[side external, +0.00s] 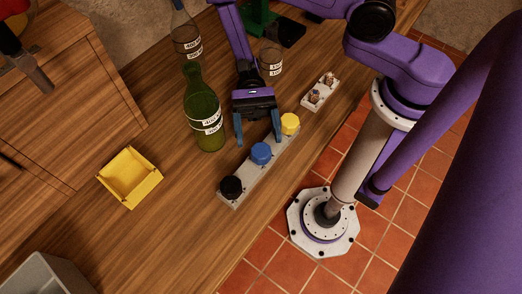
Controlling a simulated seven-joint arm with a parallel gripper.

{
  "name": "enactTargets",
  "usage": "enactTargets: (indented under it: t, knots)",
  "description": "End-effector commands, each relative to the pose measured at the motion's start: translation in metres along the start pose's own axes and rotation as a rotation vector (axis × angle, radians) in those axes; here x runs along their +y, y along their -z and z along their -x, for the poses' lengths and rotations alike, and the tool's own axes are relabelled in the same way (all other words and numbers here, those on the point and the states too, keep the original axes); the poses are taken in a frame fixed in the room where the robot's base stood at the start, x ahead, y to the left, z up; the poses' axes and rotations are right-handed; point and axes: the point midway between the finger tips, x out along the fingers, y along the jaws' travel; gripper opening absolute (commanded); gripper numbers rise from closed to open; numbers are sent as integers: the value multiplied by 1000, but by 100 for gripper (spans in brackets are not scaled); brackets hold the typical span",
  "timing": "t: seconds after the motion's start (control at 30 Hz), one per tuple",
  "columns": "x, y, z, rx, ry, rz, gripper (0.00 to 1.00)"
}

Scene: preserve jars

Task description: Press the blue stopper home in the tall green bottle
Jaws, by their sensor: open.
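The tall green bottle (206,116) stands upright on the wooden table, with a pale label on its side. I see no stopper in its neck. The blue stopper (261,153) sits on a long pale rack (245,173), between a black stopper (231,187) and a yellow stopper (290,123). My gripper (258,142) is open and points down, its two blue fingers apart. It appears just behind or above the blue stopper, to the right of the green bottle. Whether the fingers flank the stopper or hover above it I cannot tell.
A clear bottle (186,40) stands behind the green one, and a glass jar (271,62) stands behind my gripper. A yellow tray (131,178) lies at left. A small pale block (320,92) with little parts lies at right. Bare table lies between tray and rack.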

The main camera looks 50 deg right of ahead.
Motion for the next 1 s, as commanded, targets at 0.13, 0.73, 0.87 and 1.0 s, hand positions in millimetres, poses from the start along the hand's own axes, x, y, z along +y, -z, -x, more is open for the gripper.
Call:
enactTargets:
  t: [0.13,0.73,0.87,1.0]
  knots:
    - [1,-1,-20,-2,-6,-4,74]
    - [0,-1,-47,-2,-1,-3,44]
    - [0,-1,-47,-2,0,-2,19]
    - [0,-1,-47,-2,0,-2,19]
